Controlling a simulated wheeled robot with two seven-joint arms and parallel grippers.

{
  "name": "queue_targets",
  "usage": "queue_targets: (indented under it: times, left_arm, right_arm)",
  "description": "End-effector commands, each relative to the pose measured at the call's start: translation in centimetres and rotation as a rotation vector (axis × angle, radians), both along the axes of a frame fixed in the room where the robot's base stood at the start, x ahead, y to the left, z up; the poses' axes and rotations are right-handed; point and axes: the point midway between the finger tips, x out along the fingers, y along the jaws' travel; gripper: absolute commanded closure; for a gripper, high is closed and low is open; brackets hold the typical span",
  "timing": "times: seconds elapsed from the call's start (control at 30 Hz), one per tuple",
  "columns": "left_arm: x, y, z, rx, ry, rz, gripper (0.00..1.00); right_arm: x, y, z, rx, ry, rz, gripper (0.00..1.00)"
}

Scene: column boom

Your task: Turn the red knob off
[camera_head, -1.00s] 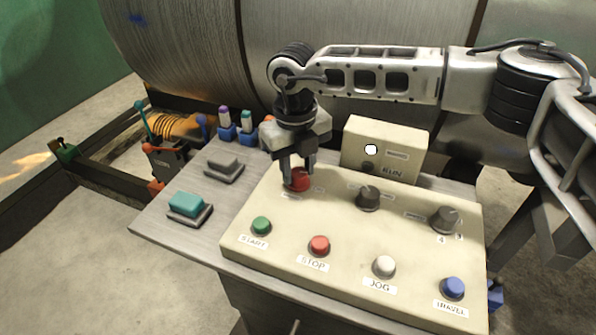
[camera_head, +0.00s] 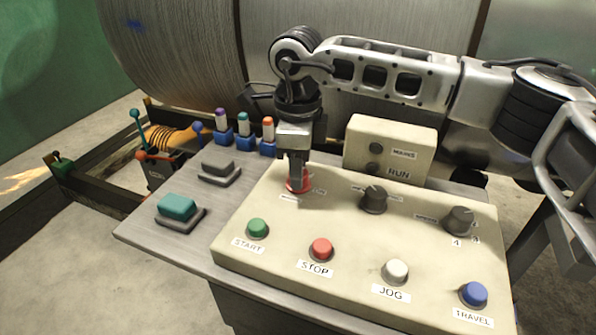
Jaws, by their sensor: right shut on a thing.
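The red knob (camera_head: 293,187) sits at the back left of the cream control panel (camera_head: 340,205). My right gripper (camera_head: 299,178) comes down on it from above and is shut on it. The fingers hide much of the knob, so its pointer cannot be seen. The cream box (camera_head: 415,158) behind the panel carries labels MAINS and RUN, and both its lamps, MAINS (camera_head: 376,149) and RUN (camera_head: 375,170), look dark. My left gripper is not in view.
Two dark knobs (camera_head: 373,200) (camera_head: 458,221) stand right of the red one. In front are START (camera_head: 257,228), STOP (camera_head: 321,248), JOG (camera_head: 396,270) and TRAVEL (camera_head: 473,293) buttons. A teal button (camera_head: 177,206) and grey button (camera_head: 219,167) lie left. A large drum (camera_head: 180,50) stands behind.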

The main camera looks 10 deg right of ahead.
Motion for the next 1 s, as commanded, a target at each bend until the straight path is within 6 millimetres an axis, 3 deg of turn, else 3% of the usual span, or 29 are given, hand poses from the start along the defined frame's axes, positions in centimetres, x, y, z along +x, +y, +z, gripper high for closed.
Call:
queue_targets:
  times: [0.5,1.0]
  left_arm:
    - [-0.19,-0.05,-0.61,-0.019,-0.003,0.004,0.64]
    - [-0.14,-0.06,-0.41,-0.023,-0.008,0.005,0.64]
  right_arm:
    - [0.12,0.02,0.22,0.003,-0.008,0.306,0.9]
    - [0.12,0.04,0.31,0.004,-0.008,0.351,0.9]
